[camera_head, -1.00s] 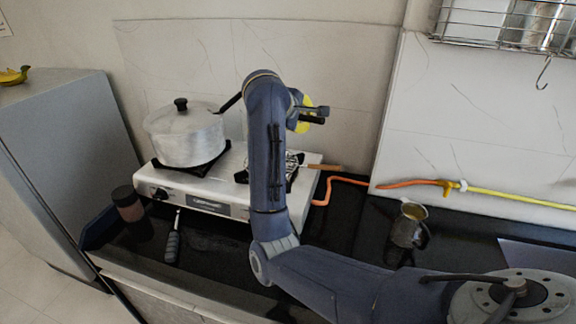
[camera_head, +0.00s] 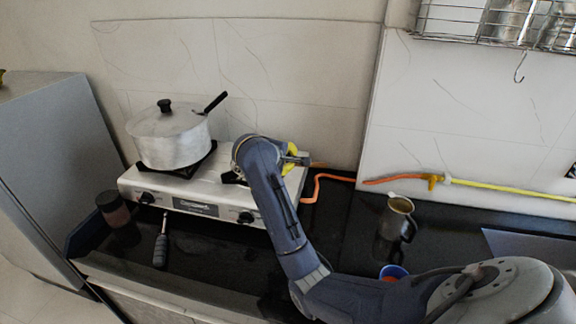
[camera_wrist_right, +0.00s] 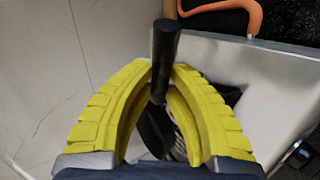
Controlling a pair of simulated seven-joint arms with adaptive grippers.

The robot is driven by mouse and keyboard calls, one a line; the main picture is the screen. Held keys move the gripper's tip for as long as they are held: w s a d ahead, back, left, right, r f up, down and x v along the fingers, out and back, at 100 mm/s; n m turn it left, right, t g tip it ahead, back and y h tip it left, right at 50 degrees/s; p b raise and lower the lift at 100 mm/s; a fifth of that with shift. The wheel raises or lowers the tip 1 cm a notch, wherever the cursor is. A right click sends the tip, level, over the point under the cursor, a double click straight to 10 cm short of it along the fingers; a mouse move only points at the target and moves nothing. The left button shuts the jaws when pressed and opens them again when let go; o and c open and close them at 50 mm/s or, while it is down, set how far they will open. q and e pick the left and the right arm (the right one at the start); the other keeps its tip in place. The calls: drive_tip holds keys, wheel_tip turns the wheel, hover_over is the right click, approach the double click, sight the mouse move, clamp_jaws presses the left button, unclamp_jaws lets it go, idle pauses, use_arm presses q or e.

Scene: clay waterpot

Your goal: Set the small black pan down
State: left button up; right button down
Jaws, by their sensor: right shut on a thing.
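My right gripper's yellow fingers (camera_wrist_right: 163,78) are shut around a dark handle (camera_wrist_right: 166,45) in the right wrist view. In the head view the right gripper (camera_head: 291,158) is low at the right side of the white stove (camera_head: 181,206), and my arm covers the right burner and most of the pan. Whether the pan touches the burner cannot be told. My left gripper is out of view.
A lidded metal pot (camera_head: 172,140) stands on the left burner. A metal jug (camera_head: 396,222) and a blue cup (camera_head: 393,271) stand right of the stove. An orange hose (camera_head: 330,177) runs behind. A dark jar (camera_head: 113,209) and a black-handled tool (camera_head: 161,247) lie front left.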

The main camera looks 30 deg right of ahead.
drive_tip(key=shift+f, duration=1.35)
drive_tip(key=c, duration=1.4)
unclamp_jaws()
drive_tip(key=shift+c, duration=0.2)
drive_tip(key=v, duration=1.2)
drive_tip(key=shift+f, duration=0.1)
